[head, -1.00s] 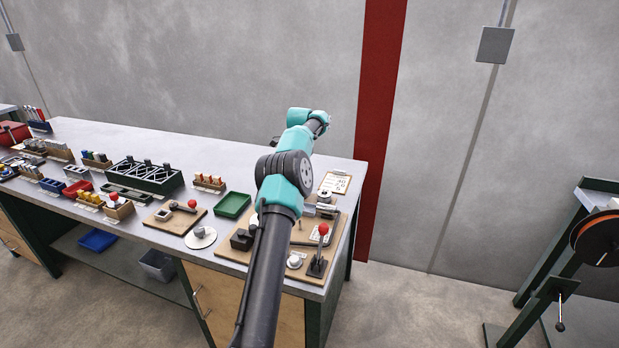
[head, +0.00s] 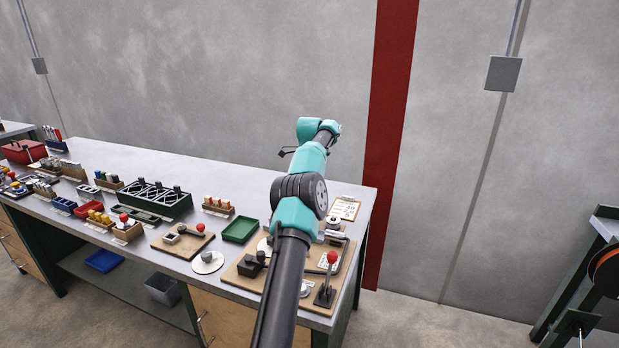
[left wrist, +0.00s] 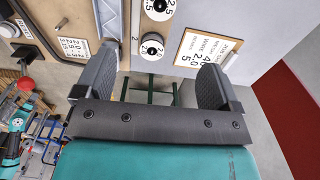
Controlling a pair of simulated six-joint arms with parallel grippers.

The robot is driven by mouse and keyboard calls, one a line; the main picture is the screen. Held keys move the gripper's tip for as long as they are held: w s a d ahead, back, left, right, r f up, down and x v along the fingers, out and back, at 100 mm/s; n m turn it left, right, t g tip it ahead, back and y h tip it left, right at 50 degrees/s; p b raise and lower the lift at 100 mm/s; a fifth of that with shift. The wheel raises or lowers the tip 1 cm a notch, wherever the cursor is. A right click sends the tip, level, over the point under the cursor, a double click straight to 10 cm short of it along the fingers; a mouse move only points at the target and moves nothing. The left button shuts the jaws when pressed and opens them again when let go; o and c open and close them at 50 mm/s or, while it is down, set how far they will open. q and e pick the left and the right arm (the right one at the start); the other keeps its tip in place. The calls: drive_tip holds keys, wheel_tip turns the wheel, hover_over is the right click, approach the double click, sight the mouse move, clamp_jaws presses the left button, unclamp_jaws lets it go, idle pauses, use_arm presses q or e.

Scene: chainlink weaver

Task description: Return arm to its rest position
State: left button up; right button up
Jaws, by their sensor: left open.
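My left arm (head: 301,210), teal and dark grey, comes in from the bottom middle of the head view and reaches up over the right end of the bench. Its gripper (head: 286,151) shows small and dark in front of the grey wall. In the left wrist view the gripper (left wrist: 158,55) has its two dark fingers wide apart, with nothing held between them. My right gripper is in neither view.
The bench (head: 190,157) holds a wooden board with a red-knobbed lever (head: 332,257), a green tray (head: 240,230), a dark rack (head: 158,200) and a clipboard (head: 344,208). A stand with an orange reel (head: 606,265) is at the right. Bare floor lies between.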

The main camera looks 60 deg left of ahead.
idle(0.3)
use_arm(q)
drive_tip(key=w+d+f+n+t+h, duration=0.1)
drive_tip(key=w+d+f, duration=0.45)
drive_tip(key=d, duration=0.25)
drive_tip(key=w+d+f+t, duration=0.1)
drive_tip(key=w+d+f, duration=0.45)
drive_tip(key=d, duration=0.35)
drive_tip(key=s+d+f+n+t+h, duration=0.1)
drive_tip(key=d+f, duration=0.4)
drive_tip(key=d, duration=0.4)
drive_tip(key=d+f+n, duration=0.2)
drive_tip(key=d+f, duration=0.2)
drive_tip(key=d, duration=0.4)
drive_tip(key=s+d+f+n+g+h, duration=0.1)
drive_tip(key=s+d+f+n, duration=0.1)
drive_tip(key=s+d+f, duration=0.5)
drive_tip(key=s+d+f+n, duration=0.2)
drive_tip(key=s+d+f, duration=0.4)
drive_tip(key=d, duration=0.4)
drive_tip(key=s+d+f+n, duration=0.2)
drive_tip(key=s+d, duration=0.2)
drive_tip(key=s, duration=0.4)
drive_tip(key=s+d+f+n+g, duration=0.1)
drive_tip(key=s+d+f+n, duration=0.2)
drive_tip(key=s, duration=0.4)
drive_tip(key=shift+s+d+h, duration=0.4)
drive_tip(key=shift+d, duration=0.35)
